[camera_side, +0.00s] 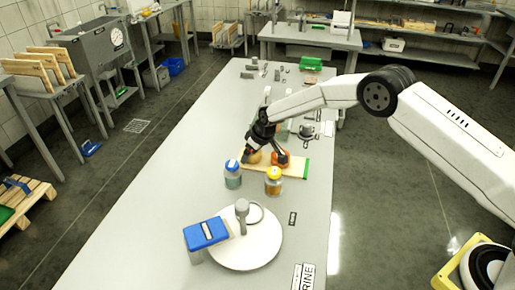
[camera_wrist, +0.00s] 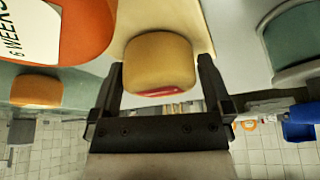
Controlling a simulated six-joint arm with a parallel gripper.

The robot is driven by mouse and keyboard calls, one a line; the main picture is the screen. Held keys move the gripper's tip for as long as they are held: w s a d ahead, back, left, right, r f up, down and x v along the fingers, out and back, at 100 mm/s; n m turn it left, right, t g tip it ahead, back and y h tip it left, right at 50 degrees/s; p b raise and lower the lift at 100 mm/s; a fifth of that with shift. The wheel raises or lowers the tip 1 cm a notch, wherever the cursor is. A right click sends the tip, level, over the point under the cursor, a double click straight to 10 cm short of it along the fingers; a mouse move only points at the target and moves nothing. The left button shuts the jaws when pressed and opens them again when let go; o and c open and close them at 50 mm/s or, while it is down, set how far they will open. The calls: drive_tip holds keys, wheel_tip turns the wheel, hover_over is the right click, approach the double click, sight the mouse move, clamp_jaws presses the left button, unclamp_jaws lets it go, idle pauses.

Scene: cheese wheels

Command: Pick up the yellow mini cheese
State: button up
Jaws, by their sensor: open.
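The yellow mini cheese (camera_side: 254,158) sits at the left part of a wooden board (camera_side: 295,169), partly hidden by my gripper (camera_side: 264,152). In the wrist view the yellow mini cheese (camera_wrist: 158,60) is a small rounded wheel with a red patch on its near edge. It lies between the two dark fingers of my open gripper (camera_wrist: 160,68), close to both fingertips. I cannot tell whether either finger touches it. A larger orange cheese (camera_side: 282,159) stands just to its right in the side view. In the wrist view the orange cheese (camera_wrist: 85,30) with a white label is at the upper left.
A blue-capped bottle (camera_side: 233,180) and a yellow-capped jar (camera_side: 273,187) stand in front of the board. The table's left side (camera_side: 165,190) is clear.

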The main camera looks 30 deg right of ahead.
drive_tip(key=shift+c, duration=0.2)
drive_tip(key=c, duration=1)
drive_tip(key=shift+r, duration=0.15)
drive_tip(key=shift+r, duration=1.4)
drive_tip(key=s+d+r, duration=0.2)
drive_tip(key=s+r, duration=0.8)
drive_tip(key=s, duration=0.3)
drive_tip(key=shift+s, duration=0.4)
